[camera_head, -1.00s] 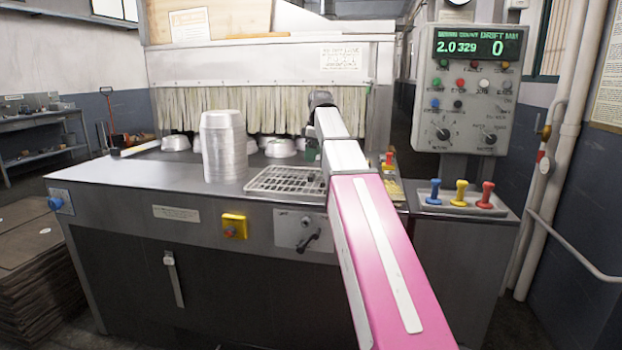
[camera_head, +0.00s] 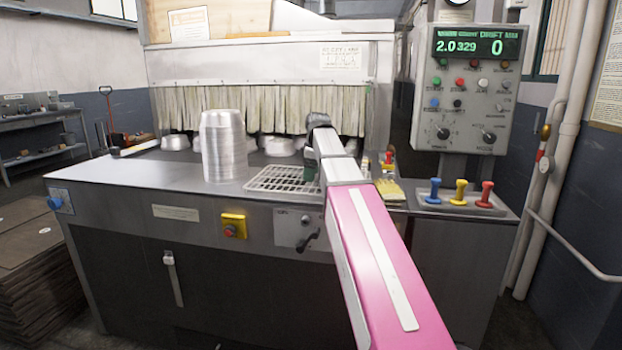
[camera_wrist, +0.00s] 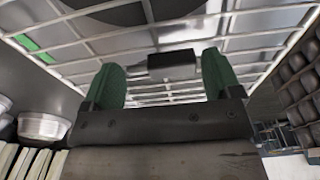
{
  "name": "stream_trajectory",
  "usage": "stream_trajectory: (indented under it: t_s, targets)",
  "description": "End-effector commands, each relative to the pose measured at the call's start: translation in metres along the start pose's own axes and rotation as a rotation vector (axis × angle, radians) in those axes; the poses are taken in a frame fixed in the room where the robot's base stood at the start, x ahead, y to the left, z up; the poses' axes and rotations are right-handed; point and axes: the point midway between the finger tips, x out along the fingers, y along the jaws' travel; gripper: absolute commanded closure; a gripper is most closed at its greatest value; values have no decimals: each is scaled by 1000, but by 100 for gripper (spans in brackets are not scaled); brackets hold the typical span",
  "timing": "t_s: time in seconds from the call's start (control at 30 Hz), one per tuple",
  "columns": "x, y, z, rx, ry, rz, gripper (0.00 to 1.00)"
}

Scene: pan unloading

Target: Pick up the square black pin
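The square black pin (camera_wrist: 172,66) shows in the wrist view as a dark block against a white wire rack (camera_wrist: 265,42). My gripper (camera_wrist: 160,70) has two green fingers, one on each side of the pin, with a visible gap on both sides. It is open, and no contact with the pin shows. In the head view my gripper (camera_head: 311,172) is low at the right part of the rack (camera_head: 268,180). The pin cannot be made out there, and my arm covers part of that area.
A tall stack of metal pans (camera_head: 223,146) stands left of the rack. More pans (camera_head: 278,146) sit by the strip curtain (camera_head: 270,110). Yellow items (camera_head: 390,189) lie right of my arm. A control box (camera_head: 470,90) rises at right. The bench's front left is clear.

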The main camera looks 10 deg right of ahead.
Motion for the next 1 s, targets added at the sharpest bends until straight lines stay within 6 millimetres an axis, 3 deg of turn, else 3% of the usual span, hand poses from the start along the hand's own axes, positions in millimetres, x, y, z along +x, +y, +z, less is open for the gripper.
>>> stream_trajectory:
  t_s: [0.03,0.1,0.2,0.57,0.83,1.0]
  targets:
    - [0,0,0,0,0,0,33]
    - [0,0,0,0,0,0,53]
    - [0,0,0,0,0,0,58]
    - [-6,0,-1,0,0,-1,58]
    - [-41,2,-5,0,0,1,58]
    - [-59,-29,-32,-4,0,0,58]
